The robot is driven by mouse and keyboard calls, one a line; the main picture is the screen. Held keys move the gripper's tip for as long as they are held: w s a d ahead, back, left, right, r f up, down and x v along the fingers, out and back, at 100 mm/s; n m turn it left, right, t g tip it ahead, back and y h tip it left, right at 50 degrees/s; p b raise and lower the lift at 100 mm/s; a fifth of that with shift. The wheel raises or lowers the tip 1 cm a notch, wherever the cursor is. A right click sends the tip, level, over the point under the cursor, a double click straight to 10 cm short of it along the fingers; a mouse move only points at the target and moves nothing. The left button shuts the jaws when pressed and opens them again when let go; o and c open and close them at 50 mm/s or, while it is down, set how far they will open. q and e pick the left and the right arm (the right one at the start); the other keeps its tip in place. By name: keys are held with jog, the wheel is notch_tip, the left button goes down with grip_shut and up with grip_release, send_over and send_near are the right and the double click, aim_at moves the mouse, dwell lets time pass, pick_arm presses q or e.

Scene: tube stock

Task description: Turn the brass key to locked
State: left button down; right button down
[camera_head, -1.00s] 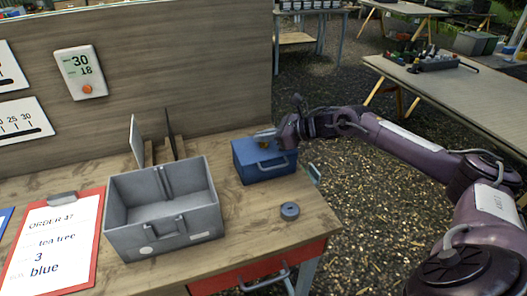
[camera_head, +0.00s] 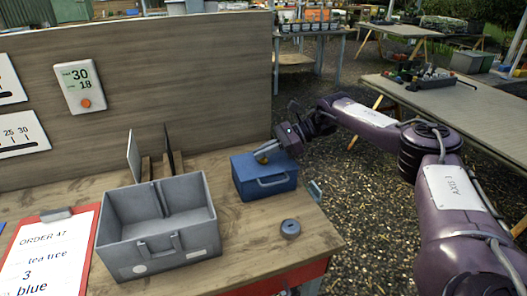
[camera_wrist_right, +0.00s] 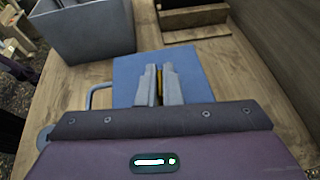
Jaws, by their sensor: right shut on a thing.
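The blue box (camera_head: 263,182) with a front handle stands on the wooden bench near its right end. The brass key (camera_head: 262,159) shows as a small yellow piece at the top of the box, mostly hidden by my gripper. My right gripper (camera_head: 266,152) reaches in from the right, tilted, over the box top. In the right wrist view its fingers (camera_wrist_right: 159,75) are shut on the brass key (camera_wrist_right: 160,84), seen as a thin yellow strip between them. The box lid (camera_wrist_right: 130,72) lies beneath. I cannot tell the key's exact angle. My left gripper is not in view.
A grey open bin (camera_head: 160,232) stands left of the blue box. A dark round ring (camera_head: 290,229) lies in front of the box. A clipboard (camera_head: 45,254) lies at the left. A wooden panel (camera_head: 180,80) rises behind the bench.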

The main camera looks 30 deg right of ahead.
jog(key=shift+n+g+y, duration=0.3)
jog(key=shift+n+g, duration=0.5)
jog(key=shift+g, duration=0.1)
jog(key=c, duration=1.6)
grip_release()
jog(key=b+v, duration=0.1)
jog(key=v, duration=0.6)
jog(key=shift+f, duration=0.1)
jog(key=shift+d+r, duration=0.25)
jog(key=shift+d, duration=0.1)
